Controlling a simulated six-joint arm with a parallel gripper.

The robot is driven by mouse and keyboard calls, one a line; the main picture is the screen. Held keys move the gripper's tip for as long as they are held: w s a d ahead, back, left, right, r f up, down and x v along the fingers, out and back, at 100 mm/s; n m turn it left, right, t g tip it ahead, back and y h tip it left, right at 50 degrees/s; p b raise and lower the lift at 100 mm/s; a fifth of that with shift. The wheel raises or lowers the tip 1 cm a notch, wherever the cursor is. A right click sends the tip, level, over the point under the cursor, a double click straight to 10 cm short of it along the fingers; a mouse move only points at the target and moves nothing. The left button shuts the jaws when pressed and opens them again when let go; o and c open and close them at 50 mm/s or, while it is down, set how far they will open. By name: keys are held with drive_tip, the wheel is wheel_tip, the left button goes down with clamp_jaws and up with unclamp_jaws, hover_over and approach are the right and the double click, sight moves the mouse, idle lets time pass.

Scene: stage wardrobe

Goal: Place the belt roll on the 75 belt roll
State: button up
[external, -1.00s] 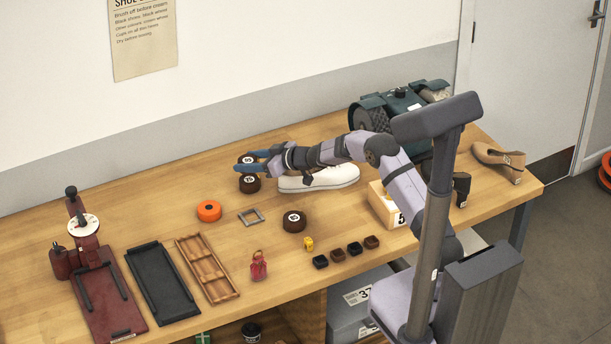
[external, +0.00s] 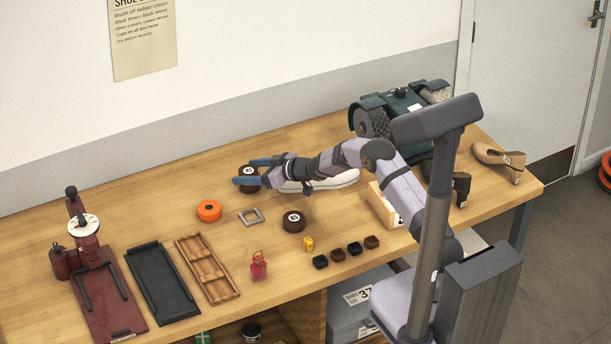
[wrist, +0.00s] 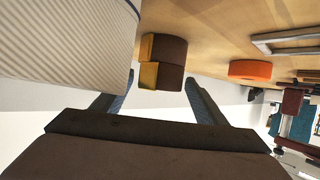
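A dark brown belt roll with a white label (external: 249,171) sits at the back of the table, in the external view. In the wrist view two brown rolls with tan sides are stacked, one (wrist: 163,76) on the other (wrist: 165,49), with edges slightly offset. My gripper (external: 252,173) is around the upper roll. Its blue fingers (wrist: 160,90) stand apart on either side of it, with a gap at the left finger, so it looks open. The lower roll is mostly hidden in the external view. Another brown labelled roll (external: 293,222) lies on the table to the right, nearer the front.
A white shoe (external: 325,181) stands just right of the stack, close to my gripper. An orange roll (external: 209,211) and a grey buckle frame (external: 251,216) lie in front. Trays, small blocks and a yellow-fronted box (external: 384,207) stand further off. Table left of the stack is clear.

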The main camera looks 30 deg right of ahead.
drive_tip(key=shift+r, duration=0.1)
drive_tip(key=shift+r, duration=0.1)
drive_tip(key=b+v, duration=0.2)
drive_tip(key=v, duration=1)
idle(0.6)
